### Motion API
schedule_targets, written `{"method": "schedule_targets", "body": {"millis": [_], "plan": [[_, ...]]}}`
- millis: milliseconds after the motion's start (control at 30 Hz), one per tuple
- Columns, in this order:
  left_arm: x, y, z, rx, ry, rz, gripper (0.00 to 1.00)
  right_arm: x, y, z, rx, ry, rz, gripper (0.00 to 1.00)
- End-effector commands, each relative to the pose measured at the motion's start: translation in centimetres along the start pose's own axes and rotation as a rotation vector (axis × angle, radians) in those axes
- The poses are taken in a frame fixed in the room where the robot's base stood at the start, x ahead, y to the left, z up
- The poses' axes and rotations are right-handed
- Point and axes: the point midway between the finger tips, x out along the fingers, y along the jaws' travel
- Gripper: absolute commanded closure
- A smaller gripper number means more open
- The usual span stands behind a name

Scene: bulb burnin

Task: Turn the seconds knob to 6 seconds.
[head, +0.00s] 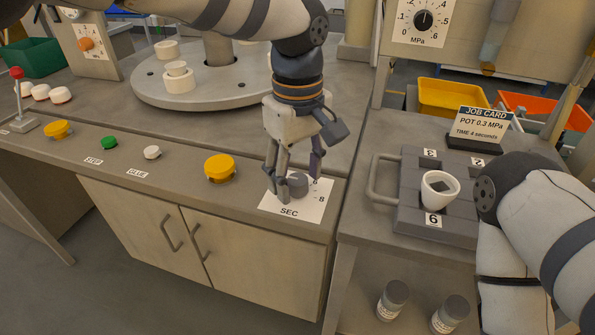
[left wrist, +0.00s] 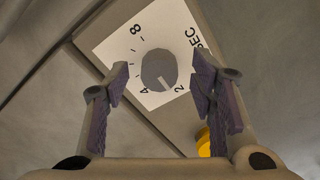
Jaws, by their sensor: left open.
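The seconds knob (head: 299,184) is a grey round knob on a white dial card (head: 290,211) marked SEC, at the front right of the bench. My left gripper (head: 298,179) points down over the card, with its fingers apart around the knob. In the left wrist view the knob (left wrist: 158,68) lies between the open fingers (left wrist: 164,90), with a visible gap on both sides. Its light pointer line sits between the 2 and the 4, seemingly nearer the 2. My right gripper is out of view.
A yellow button (head: 220,168) stands left of the dial card. To the right are a grey tray (head: 408,222) with a white cup (head: 439,189), and a job card (head: 481,126) reading POT 0.3 MPa, TIME 4 seconds. A round turntable (head: 205,92) stands behind.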

Motion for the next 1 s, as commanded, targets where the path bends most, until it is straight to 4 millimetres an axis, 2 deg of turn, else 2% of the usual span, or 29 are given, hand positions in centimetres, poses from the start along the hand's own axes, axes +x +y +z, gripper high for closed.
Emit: {"method": "schedule_targets", "body": {"millis": [200,400,433,767,1000], "plan": [[0.0,0.0,0.0,0.0,0.001,0.001,0.49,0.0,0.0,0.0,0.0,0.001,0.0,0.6],[0.0,0.0,0.0,0.0,0.001,0.001,0.94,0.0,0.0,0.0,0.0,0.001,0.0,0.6],[0.0,0.0,0.0,0.0,0.001,0.001,0.97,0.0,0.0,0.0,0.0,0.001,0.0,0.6],[-0.1,0.0,-0.1,0.042,0.003,0.001,0.97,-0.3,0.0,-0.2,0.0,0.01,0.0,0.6],[-0.3,0.0,-0.1,0.194,0.005,0.001,0.97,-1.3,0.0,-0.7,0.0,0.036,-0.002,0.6]]}}
